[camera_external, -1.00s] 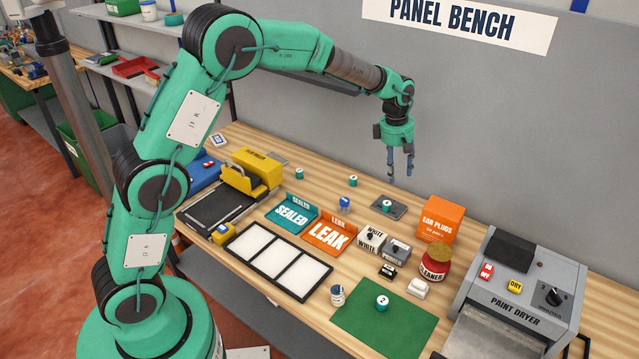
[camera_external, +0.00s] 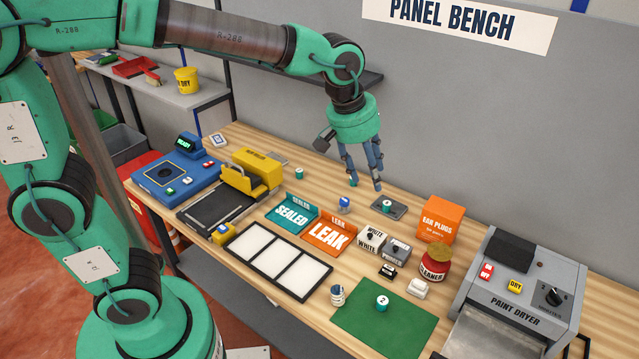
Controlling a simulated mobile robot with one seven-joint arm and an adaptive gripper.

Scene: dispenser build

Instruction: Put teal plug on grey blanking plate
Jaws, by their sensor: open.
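My gripper (camera_external: 365,184) is open, fingers pointing down, at the back of the bench in the external view. No object shows between its fingers. A dark grey plate (camera_external: 400,211) lies on the bench just right of and below the fingertips in the picture, with a small teal plug (camera_external: 387,205) on it. Another teal plug (camera_external: 299,173) stands on bare wood farther left. A teal piece marked 2 (camera_external: 382,304) stands on the green mat (camera_external: 410,325). The spot where another teal plug stood is now covered by my gripper's fingers.
Teal SEALED (camera_external: 293,214) and orange LEAK (camera_external: 329,234) trays lie left of the plate. An orange ear plugs box (camera_external: 441,218) and the paint dryer (camera_external: 515,290) stand to the right.

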